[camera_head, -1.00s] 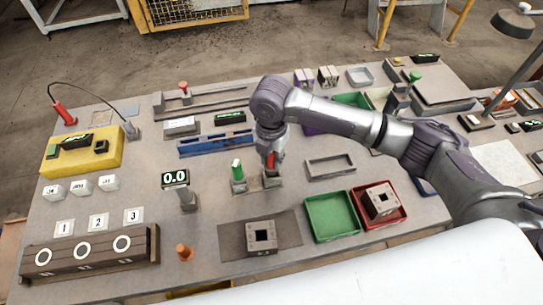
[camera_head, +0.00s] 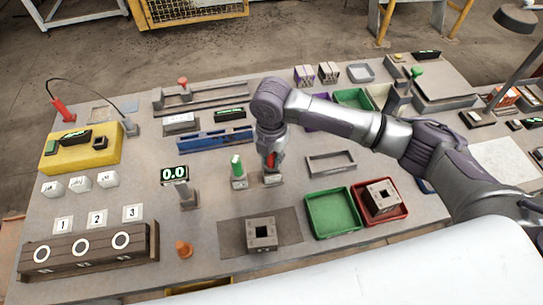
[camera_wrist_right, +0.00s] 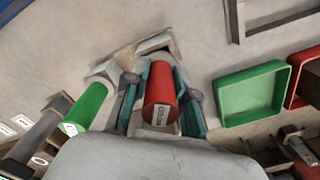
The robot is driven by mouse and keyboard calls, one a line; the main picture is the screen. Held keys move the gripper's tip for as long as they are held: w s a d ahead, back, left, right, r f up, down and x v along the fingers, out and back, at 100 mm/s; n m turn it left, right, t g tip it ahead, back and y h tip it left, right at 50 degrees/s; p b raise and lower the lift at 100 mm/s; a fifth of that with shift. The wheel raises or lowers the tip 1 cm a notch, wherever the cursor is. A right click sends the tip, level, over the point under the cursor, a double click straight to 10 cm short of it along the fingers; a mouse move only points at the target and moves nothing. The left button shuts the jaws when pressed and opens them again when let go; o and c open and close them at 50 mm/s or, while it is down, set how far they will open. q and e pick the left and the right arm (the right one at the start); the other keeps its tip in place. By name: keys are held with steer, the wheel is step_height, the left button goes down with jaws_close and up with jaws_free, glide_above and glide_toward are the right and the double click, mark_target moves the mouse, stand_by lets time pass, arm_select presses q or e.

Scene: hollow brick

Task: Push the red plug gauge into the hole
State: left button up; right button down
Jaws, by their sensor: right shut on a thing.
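The red plug gauge (camera_head: 271,161) stands upright at a small grey holder (camera_head: 272,178) in the middle of the table. My right gripper (camera_head: 271,158) comes down over it from above and is shut on it. In the right wrist view, the red gauge (camera_wrist_right: 161,92) with a white label lies between the two fingers (camera_wrist_right: 160,100). A hollow brick with a square hole (camera_head: 261,233) sits on a dark mat (camera_head: 232,236) at the front. A second hollow brick (camera_head: 381,199) lies in the red tray (camera_head: 400,213). My left gripper is not in view.
A green plug gauge (camera_head: 236,166) stands just left of the red one. A green tray (camera_head: 331,212) is right of the mat. An empty grey frame (camera_head: 330,163) lies to the right.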

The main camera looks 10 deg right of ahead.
steer(key=shift+f, duration=0.25)
steer(key=c, duration=0.9)
jaws_free()
steer(key=shift+o, duration=0.2)
step_height(320, 180, up, 12)
steer(key=shift+r, duration=0.1)
